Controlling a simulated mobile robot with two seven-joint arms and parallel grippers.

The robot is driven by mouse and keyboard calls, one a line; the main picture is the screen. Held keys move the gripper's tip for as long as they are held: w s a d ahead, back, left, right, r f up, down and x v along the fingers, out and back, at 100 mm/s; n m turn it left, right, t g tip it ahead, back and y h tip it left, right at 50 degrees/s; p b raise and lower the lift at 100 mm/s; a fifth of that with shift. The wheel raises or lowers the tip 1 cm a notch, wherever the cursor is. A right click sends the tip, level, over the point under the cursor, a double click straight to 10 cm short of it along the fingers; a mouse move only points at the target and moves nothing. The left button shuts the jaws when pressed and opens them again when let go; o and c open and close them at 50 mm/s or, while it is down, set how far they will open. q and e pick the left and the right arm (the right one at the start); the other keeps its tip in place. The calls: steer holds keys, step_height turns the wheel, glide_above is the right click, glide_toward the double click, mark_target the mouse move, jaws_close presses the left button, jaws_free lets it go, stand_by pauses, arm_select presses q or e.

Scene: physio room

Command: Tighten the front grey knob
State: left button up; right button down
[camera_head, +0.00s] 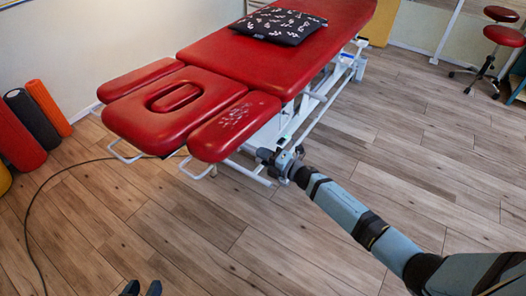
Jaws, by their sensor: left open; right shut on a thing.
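The red treatment table (255,62) stands at the upper middle, with its headrest and two armrest pads toward me. My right arm comes in from the lower right. My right gripper (266,156) is at the table's near side, just under the edge by the right armrest pad (235,126). It is shut on a small part there, which appears to be the front grey knob; the jaws mostly hide it. My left gripper (142,289) shows only its two dark fingertips at the bottom edge. They are apart and empty, away from the table.
The table's white metal frame (318,104) lies close around my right gripper. A patterned dark pillow (279,25) lies on the table. A black cable (36,198) runs over the floor at left. Foam rollers (47,106) stand at far left, red stools (503,36) at upper right. The front floor is clear.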

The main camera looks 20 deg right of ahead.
arm_select(q)
steer(key=shift+a+r+p, duration=0.1)
steer(key=shift+r+p, duration=0.05)
steer(key=shift+p, duration=0.3)
arm_select(e)
steer(key=shift+m, duration=0.9)
steer(key=shift+f, duration=0.1)
steer(key=c, duration=1.1)
jaws_free()
steer(key=shift+c, duration=0.2)
arm_select(q)
steer(key=shift+s+a+p, duration=0.1)
steer(key=shift+a+p, duration=0.1)
steer(key=shift+p, duration=0.7)
arm_select(e)
steer(key=v, duration=1.4)
